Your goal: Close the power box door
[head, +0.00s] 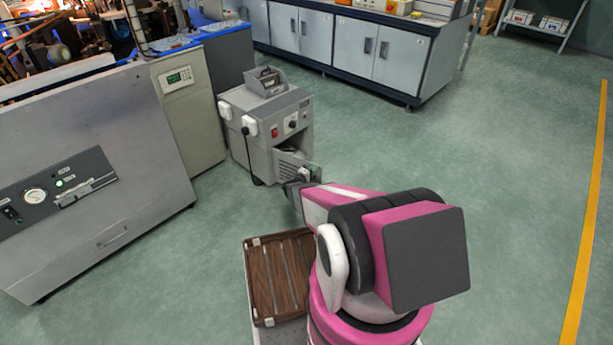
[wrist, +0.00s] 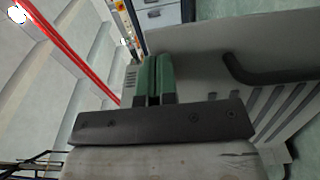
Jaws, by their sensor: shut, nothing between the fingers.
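The power box (head: 262,118) is a grey cabinet on the floor, with a red switch and a dark knob on its front. Its door (head: 293,158) is a grey panel low on the front and stands partly open, with a dark gap above it. My gripper (head: 309,174) is at the door's lower right, partly hidden by my arm. In the wrist view my gripper (wrist: 153,65) has its green fingers together and empty, close beside a grey panel (wrist: 225,45) with a black handle and slots. I cannot tell whether they touch.
A large grey cabinet with a gauge (head: 90,165) stands at the left, and a beige cabinet (head: 187,115) is beside the box. Blue-grey cupboards (head: 350,45) line the back. A brown slatted tray (head: 280,275) is near my base. The green floor at the right is clear.

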